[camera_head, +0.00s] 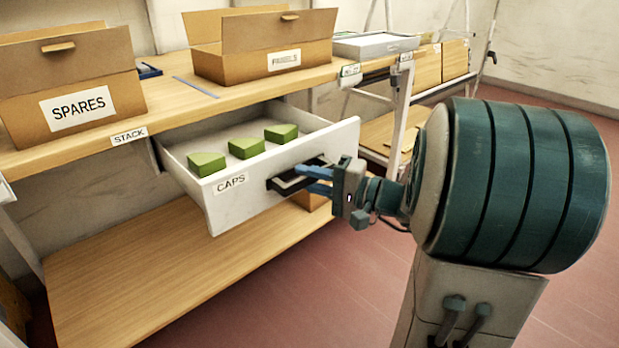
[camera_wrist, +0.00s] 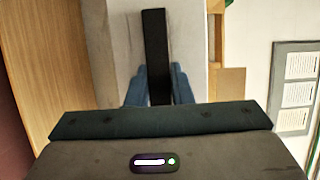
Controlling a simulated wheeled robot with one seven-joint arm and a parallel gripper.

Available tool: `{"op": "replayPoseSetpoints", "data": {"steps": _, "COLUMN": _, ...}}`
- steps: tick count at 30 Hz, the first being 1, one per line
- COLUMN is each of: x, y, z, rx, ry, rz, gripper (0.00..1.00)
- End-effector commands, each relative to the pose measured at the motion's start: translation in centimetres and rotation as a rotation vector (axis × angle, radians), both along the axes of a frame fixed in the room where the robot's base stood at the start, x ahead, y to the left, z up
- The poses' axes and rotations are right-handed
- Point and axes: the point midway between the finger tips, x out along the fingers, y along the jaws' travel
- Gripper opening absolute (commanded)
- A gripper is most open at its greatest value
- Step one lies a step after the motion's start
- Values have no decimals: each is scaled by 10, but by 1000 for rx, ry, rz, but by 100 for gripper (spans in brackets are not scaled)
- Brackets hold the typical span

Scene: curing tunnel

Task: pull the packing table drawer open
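The white drawer labelled CAPS (camera_head: 240,205) stands well out from under the packing table top, its inside open to view. It has a dark handle (camera_head: 285,184) on its front. Three green blocks (camera_head: 246,148) lie inside it. My gripper (camera_head: 318,180) is at the drawer front, its blue fingers on the handle. In the wrist view the dark handle bar (camera_wrist: 155,40) runs between the two fingers (camera_wrist: 159,80), which look closed against its sides.
The packing table top (camera_head: 180,98) carries an open SPARES box (camera_head: 75,80) and another open carton (camera_head: 265,60). A lower wooden shelf (camera_head: 130,280) runs below the drawer. A metal-framed rack (camera_head: 400,110) stands behind. Red floor is clear in front.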

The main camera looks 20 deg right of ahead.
Motion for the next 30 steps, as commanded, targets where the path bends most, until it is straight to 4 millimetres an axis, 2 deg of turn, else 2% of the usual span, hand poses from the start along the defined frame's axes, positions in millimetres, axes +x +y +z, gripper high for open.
{"op": "replayPoseSetpoints", "data": {"steps": 1, "x": 0, "y": -1, "z": 0, "rx": -1, "ry": 1, "rz": -2, "gripper": 31}}
{"op": "replayPoseSetpoints", "data": {"steps": 2, "x": 0, "y": -1, "z": 0, "rx": 0, "ry": 0, "rz": -2, "gripper": 39}}
{"op": "replayPoseSetpoints", "data": {"steps": 3, "x": 0, "y": -1, "z": 0, "rx": 0, "ry": 0, "rz": -2, "gripper": 42}}
{"op": "replayPoseSetpoints", "data": {"steps": 14, "x": -4, "y": -5, "z": 1, "rx": -1, "ry": 1, "rz": -2, "gripper": 42}}
{"op": "replayPoseSetpoints", "data": {"steps": 17, "x": -13, "y": -16, "z": 2, "rx": 0, "ry": 1, "rz": -5, "gripper": 42}}
{"op": "replayPoseSetpoints", "data": {"steps": 30, "x": -79, "y": -84, "z": 2, "rx": 2, "ry": 2, "rz": -6, "gripper": 42}}
